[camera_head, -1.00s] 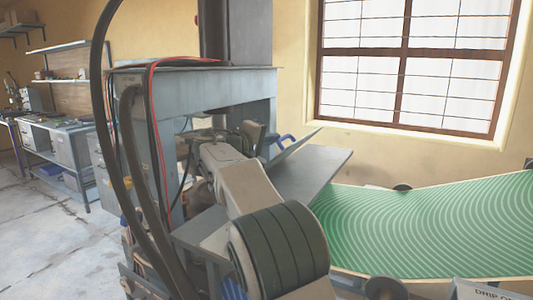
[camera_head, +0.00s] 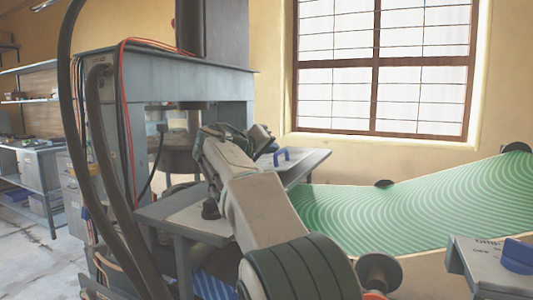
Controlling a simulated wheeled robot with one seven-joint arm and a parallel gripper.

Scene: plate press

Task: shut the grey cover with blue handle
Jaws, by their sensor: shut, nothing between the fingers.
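The grey cover (camera_head: 266,160) with its blue handle (camera_head: 281,155) is at the far end of a grey tabletop beside the press. It now looks low and nearly flat, partly hidden behind my arm; I cannot tell whether it lies fully down. My gripper (camera_head: 263,137) is just left of and above the blue handle, seen from behind. It is shut and empty. Its fingertips are largely hidden, and I cannot tell whether they touch the cover.
A big grey press (camera_head: 180,75) with hoses stands at the left. A green patterned sheet (camera_head: 400,215) spreads at the right. A grey box (camera_head: 485,268) with another blue handle (camera_head: 520,255) is at the lower right. Shelves (camera_head: 40,165) stand at the far left.

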